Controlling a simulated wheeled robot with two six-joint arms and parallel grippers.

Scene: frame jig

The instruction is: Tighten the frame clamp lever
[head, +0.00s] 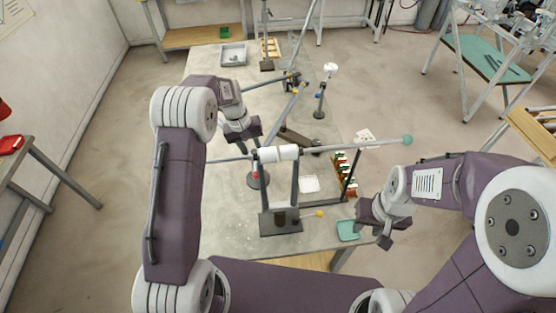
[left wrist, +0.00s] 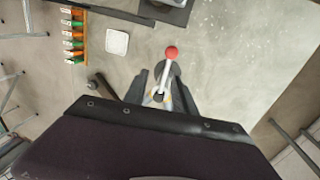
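The clamp lever (left wrist: 168,72) has a red ball on a pale shaft and rises from a dark round base, seen in the left wrist view. In the head view its red end (head: 256,174) shows small, left of the black stand. My left gripper (head: 247,148) points down above the table; in its wrist view the fingers (left wrist: 160,88) stand apart on either side of the lever's lower shaft. Contact with the lever cannot be told. The grey frame tube (head: 345,147) has a green ball end. My right gripper (head: 383,232) hangs near the table's front right, its finger gap unclear.
A black stand (head: 281,222) with two uprights and a white roller (head: 277,154) stands at the front. A rack of orange and green pieces (head: 344,172) and a white square dish (head: 309,184) are to its right. A grey tray (head: 233,54) lies at the back.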

